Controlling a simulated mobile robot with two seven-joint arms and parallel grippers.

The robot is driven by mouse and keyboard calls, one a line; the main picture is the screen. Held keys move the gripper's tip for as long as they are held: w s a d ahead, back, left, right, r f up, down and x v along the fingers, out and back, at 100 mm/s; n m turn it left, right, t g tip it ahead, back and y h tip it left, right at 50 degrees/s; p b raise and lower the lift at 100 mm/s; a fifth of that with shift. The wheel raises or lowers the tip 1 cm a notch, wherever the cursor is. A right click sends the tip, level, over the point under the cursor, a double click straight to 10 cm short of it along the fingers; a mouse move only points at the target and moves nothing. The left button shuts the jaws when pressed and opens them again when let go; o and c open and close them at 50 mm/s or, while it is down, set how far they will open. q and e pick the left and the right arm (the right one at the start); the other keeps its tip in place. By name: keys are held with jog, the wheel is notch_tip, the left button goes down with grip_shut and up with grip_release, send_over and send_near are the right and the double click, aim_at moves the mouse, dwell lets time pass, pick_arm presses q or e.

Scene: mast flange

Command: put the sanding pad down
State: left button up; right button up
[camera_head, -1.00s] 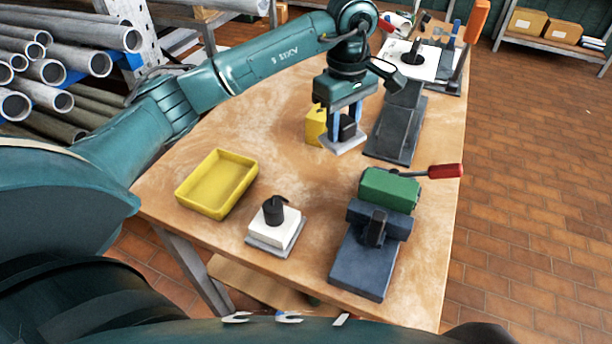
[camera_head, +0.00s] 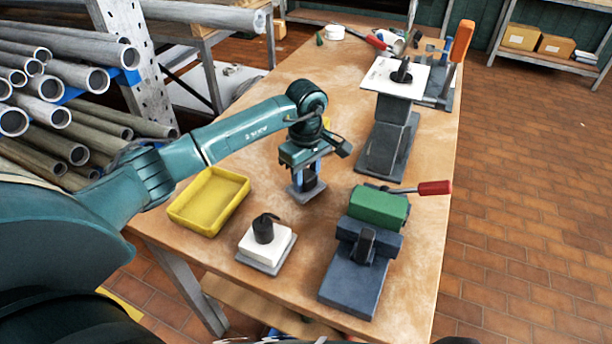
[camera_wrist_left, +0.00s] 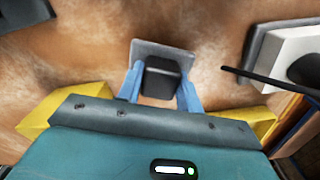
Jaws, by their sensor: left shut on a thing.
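The sanding pad is a flat grey plate (camera_head: 308,194) with a black block grip on top. In the left wrist view the black grip (camera_wrist_left: 160,78) sits between two blue fingers, with the grey plate beneath it. My left gripper (camera_head: 308,180) is shut on the grip and points down over the middle of the table (camera_head: 260,150). The pad is low over the wood; I cannot tell whether it touches. My right gripper is in neither view.
A yellow tray (camera_head: 208,200) stands left of the pad, and a white block on a grey plate (camera_head: 265,245) is nearer. A dark blue fixture with a green block (camera_head: 378,207) is at right, a dark stand (camera_head: 388,140) behind. Bare wood lies around the pad.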

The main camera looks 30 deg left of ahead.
aim_at(306, 174)
pick_arm(q)
jog(key=shift+f, duration=0.4)
jog(key=shift+f, duration=0.25)
jog(key=o, duration=1)
jog(key=shift+r, duration=0.1)
jog(key=shift+o, duration=0.2)
notch_tip(306, 174, up, 12)
jog(key=b, duration=0.1)
jog(key=shift+r+b, duration=0.2)
jog(key=shift+b, duration=0.2)
